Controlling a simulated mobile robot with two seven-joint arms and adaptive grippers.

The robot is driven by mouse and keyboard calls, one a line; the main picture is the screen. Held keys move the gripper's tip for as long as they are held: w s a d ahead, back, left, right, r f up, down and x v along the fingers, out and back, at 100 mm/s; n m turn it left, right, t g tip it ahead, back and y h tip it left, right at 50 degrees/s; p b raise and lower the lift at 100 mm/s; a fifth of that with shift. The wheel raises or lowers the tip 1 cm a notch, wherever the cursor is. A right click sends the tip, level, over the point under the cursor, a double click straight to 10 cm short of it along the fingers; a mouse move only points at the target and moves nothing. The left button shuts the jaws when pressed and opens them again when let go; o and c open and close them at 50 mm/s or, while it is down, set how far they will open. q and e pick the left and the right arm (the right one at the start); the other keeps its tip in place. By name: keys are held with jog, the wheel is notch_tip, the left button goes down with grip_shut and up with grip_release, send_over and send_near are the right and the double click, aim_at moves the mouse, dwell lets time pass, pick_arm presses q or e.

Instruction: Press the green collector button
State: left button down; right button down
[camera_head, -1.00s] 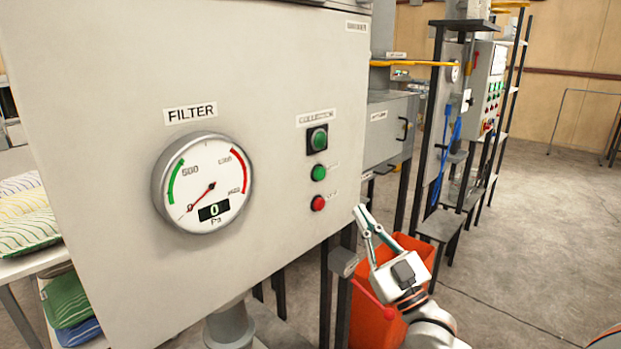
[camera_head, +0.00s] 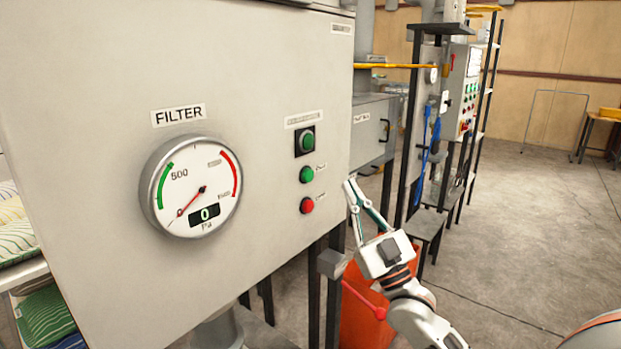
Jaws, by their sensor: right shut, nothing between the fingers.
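The collector panel is a large grey cabinet (camera_head: 90,90) filling the left of the head view. On its right side are a square black-framed green switch (camera_head: 306,141), a round green button (camera_head: 306,174) below it, and a red button (camera_head: 307,206) lowest. My right gripper (camera_head: 350,186) is shut and empty. Its tips point up, just right of the red and green buttons in the picture, near the cabinet's right edge. I see no contact with any button. The left gripper is not in view.
A round filter gauge (camera_head: 195,188) reading 0 Pa is on the panel. An orange bin (camera_head: 362,322) stands below my right arm. Folded pillows (camera_head: 45,318) lie on shelves at left. Machinery with a second control panel (camera_head: 463,92) stands behind; the floor at right is open.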

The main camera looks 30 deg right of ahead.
aim_at(308, 176)
jog(key=w+a+b, duration=0.1)
jog(key=w+a, duration=0.1)
jog(key=w, duration=0.4)
jog(key=shift+w+a, duration=0.3)
jog(key=shift+a, duration=0.1)
dwell(0.4)
dwell(0.8)
jog(key=shift+w+a, duration=0.15)
jog(key=shift+w, duration=0.25)
jog(key=shift+w+a, duration=0.2)
jog(key=shift+w, duration=0.25)
dwell(0.7)
jog(key=shift+s+y, duration=0.1)
jog(key=shift+y, duration=0.2)
jog(key=shift+s+d+p, duration=0.35)
jog(key=shift+s+p, duration=0.2)
jog(key=shift+s, duration=0.2)
